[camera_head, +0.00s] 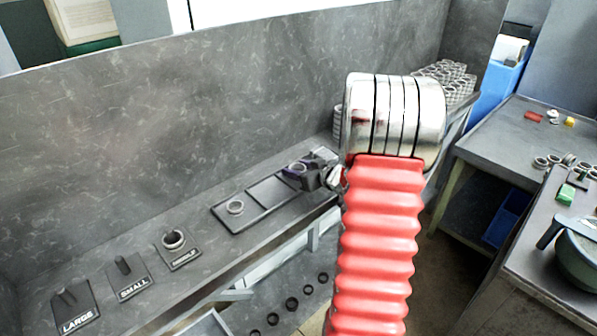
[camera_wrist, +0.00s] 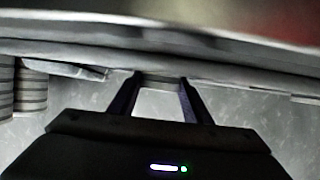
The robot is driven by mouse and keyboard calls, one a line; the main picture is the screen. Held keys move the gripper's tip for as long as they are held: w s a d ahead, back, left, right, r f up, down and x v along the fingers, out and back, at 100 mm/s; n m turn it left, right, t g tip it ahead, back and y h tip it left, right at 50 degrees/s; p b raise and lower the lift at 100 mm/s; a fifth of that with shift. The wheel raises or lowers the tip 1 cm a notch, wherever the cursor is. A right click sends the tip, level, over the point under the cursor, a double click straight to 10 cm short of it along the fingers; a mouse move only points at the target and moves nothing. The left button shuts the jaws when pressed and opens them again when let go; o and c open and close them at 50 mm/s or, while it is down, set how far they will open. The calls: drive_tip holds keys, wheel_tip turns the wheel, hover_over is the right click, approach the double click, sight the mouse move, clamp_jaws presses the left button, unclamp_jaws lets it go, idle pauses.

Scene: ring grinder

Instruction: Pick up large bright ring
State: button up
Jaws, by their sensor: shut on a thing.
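My gripper (camera_head: 300,169) is at the far end of the tray on the long grey bench. A bright metal ring (camera_head: 297,167) shows at its dark fingers, partly hidden by them. In the wrist view the two dark fingers (camera_wrist: 161,82) stand apart with a narrow grey edge between their tips, and the gripper is shut on the ring. I cannot tell how far the ring is off the tray.
Many stacked rings (camera_head: 449,75) are at the back right. A high grey wall (camera_head: 150,120) runs behind the bench. My red arm hides part of the view.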

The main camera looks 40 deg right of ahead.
drive_tip(key=shift+c, duration=1.4)
wheel_tip(320, 180, up, 10)
